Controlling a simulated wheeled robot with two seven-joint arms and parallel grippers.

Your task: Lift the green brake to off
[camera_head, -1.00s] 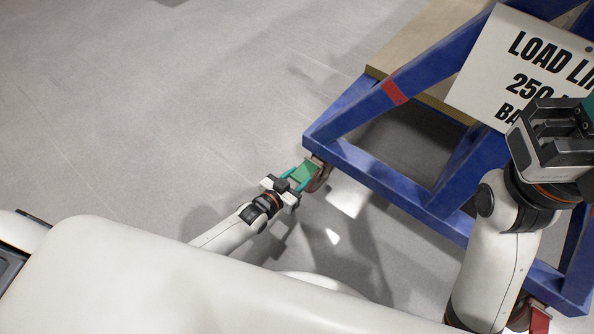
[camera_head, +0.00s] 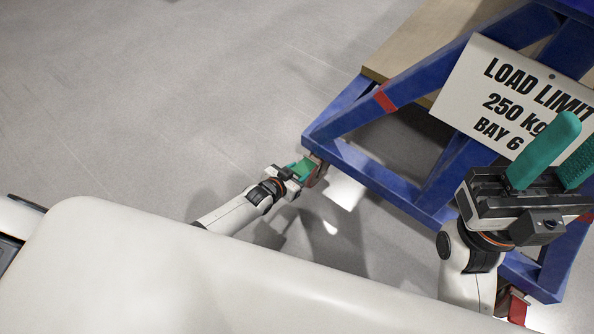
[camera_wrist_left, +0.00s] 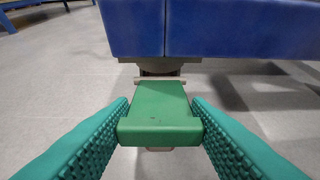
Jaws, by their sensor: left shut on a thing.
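The green brake (camera_wrist_left: 160,113) is a flat pedal on a caster under the corner of a blue frame, centred in the left wrist view. It also shows small in the head view (camera_head: 303,167). My left gripper (camera_wrist_left: 160,104) has its teal fingers against the pedal's two sides and is shut on it. The pedal's exact tilt is hard to tell. My right gripper (camera_head: 581,132) is at the right of the head view, raised in front of the sign, with its teal fingers apart and nothing seen between them.
The blue frame (camera_head: 375,175) fills the right of the head view. A white load limit sign (camera_head: 470,85) hangs on it. Another caster has a red pedal (camera_head: 518,308) at the lower right, near my right arm. The grey floor (camera_head: 150,110) at the left is clear.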

